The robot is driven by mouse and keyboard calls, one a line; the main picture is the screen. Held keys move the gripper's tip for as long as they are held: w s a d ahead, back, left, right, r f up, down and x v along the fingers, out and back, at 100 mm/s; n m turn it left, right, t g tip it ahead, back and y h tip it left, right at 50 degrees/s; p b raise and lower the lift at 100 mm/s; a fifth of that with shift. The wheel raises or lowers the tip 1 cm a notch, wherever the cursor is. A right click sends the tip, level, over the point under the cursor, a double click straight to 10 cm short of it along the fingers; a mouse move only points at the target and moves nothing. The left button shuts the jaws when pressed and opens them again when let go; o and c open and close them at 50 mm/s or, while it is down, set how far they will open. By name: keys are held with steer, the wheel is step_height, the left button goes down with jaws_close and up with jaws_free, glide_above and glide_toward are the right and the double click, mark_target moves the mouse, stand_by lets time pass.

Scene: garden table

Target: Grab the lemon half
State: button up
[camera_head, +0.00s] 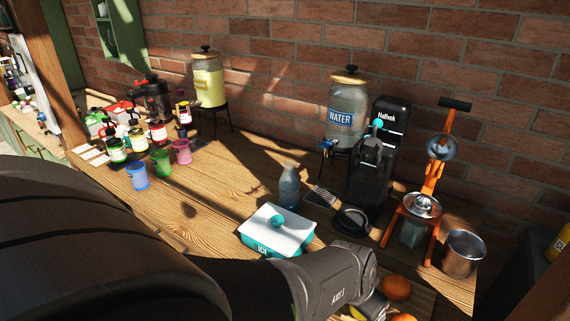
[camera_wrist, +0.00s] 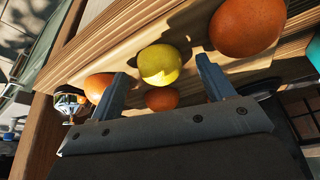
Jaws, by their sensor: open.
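A round yellow citrus piece (camera_wrist: 158,71), which looks like the lemon half, lies on a wooden surface in the wrist view; I cannot make out a cut face. In the head view only a small bit of yellow (camera_head: 356,313) shows at the bottom edge, beside my gripper. My gripper (camera_wrist: 160,66) is open. In the wrist view its two fingers stand left and right of the yellow piece in the picture, with nothing held between them. I cannot tell how far the fingertips are from it.
Oranges lie close by: one left (camera_wrist: 98,86), one below (camera_wrist: 161,99) and one upper right (camera_wrist: 245,25). In the head view an orange (camera_head: 397,287) sits right of my wrist. A steel cup (camera_head: 463,254), orange press (camera_head: 430,180) and white-lidded ice box (camera_head: 290,232) stand farther back.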

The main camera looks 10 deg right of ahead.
steer(key=shift+d+f, duration=0.1)
steer(key=shift+f, duration=0.25)
steer(key=shift+c, duration=0.2)
steer(key=c, duration=1)
steer(key=shift+w+r, duration=0.1)
steer(key=shift+r, duration=0.45)
steer(key=r, duration=0.3)
steer(key=shift+s+d+r, duration=0.15)
steer(key=shift+s+r, duration=0.15)
steer(key=shift+s, duration=0.1)
steer(key=s+d+r, duration=0.2)
steer(key=s+r, duration=0.4)
steer(key=s, duration=0.4)
steer(key=shift+s+r, duration=0.2)
steer(key=shift+s, duration=0.15)
